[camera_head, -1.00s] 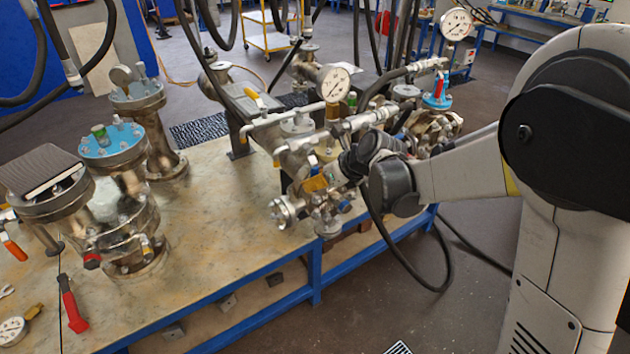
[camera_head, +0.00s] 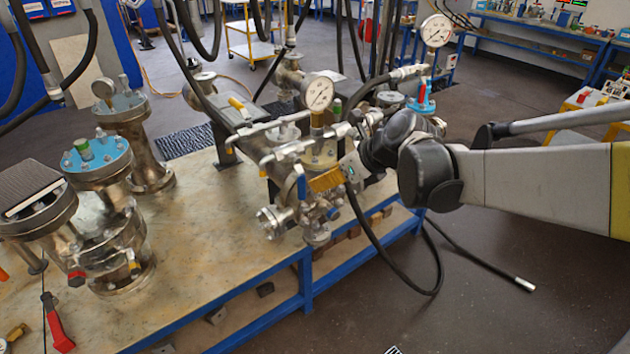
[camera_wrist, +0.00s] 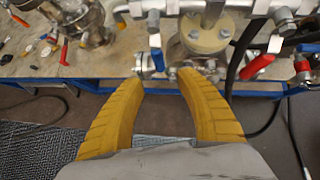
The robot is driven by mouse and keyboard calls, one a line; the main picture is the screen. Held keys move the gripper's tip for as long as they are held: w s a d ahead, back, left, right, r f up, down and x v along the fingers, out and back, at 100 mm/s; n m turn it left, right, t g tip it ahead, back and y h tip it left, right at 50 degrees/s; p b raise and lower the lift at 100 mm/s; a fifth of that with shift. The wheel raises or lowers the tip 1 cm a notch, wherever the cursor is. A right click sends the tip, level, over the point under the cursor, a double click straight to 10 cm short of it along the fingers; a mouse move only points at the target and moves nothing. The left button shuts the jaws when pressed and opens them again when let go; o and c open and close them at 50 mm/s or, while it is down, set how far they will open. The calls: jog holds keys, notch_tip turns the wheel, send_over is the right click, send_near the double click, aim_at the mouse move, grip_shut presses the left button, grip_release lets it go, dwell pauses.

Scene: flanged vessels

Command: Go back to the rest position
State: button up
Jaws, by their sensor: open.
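My gripper (camera_head: 327,180) has yellow fingers and is near the front side of the piped vessel assembly on the bench. In the wrist view my gripper (camera_wrist: 158,80) shows two yellow fingers spread apart with nothing between them. Beyond the tips are a beige flange (camera_wrist: 207,33), a blue-handled valve (camera_wrist: 157,52) and the bench edge. In the head view my dark wrist hides part of the assembly. Whether the fingers touch any pipework cannot be told.
Blue-topped flanged vessels (camera_head: 97,160) stand on the bench (camera_head: 205,255) at left. Pressure gauges (camera_head: 318,93) rise above the assembly. A black hose (camera_head: 437,265) hangs off the bench's right end. A yellow step stool (camera_head: 590,100) stands at right.

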jog(key=shift+s+d+r, duration=0.2)
jog(key=shift+r, duration=0.05)
